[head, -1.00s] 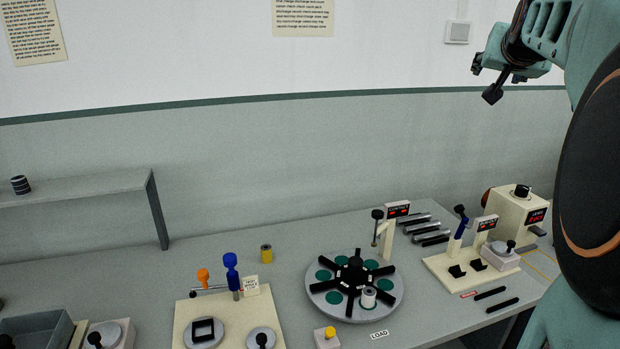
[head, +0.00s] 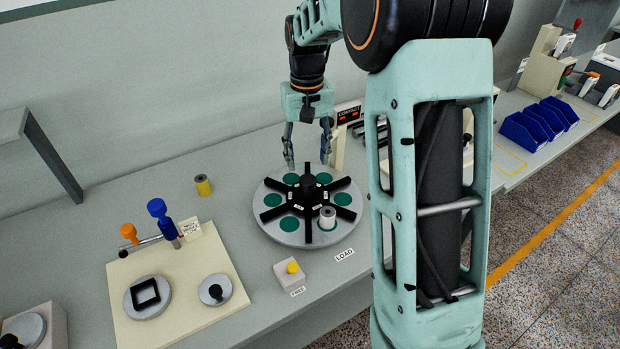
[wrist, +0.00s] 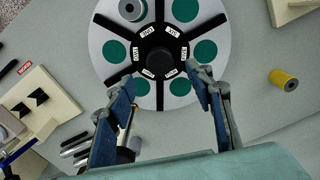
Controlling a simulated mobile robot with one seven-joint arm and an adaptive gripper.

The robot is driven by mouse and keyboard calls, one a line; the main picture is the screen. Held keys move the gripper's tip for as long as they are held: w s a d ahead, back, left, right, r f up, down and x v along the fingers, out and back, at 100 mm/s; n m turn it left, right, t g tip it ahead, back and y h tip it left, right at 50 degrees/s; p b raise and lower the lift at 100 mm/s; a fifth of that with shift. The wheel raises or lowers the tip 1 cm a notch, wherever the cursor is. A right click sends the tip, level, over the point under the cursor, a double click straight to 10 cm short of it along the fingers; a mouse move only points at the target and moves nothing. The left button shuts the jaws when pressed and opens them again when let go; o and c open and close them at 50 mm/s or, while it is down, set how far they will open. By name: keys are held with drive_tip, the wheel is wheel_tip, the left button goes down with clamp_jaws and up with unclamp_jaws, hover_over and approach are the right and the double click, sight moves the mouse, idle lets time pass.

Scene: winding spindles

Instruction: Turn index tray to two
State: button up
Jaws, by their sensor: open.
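The index tray (head: 275,235) is a round grey disc on the bench with a black spoked hub (head: 308,187) and green round spots between the spokes. A white-and-grey spool (head: 327,217) stands on one spot near the LOAD label. My gripper (head: 307,164) is open and empty, above the far side of the tray, fingers pointing down. In the wrist view the tray (wrist: 97,65) lies ahead of the open fingers (wrist: 160,75), with small white labels around the hub.
A contact post with a red display (head: 348,114) stands close behind the tray, right of my gripper. A small block with a yellow button (head: 292,268) sits in front. A yellow spool (head: 203,185) stands left. A cream board with blue and orange handles (head: 180,290) lies front left.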

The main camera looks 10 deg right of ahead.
sight(308, 179)
wheel_tip(308, 179, down, 9)
drive_tip(key=shift+f, duration=0.15)
idle(0.4)
clamp_jaws()
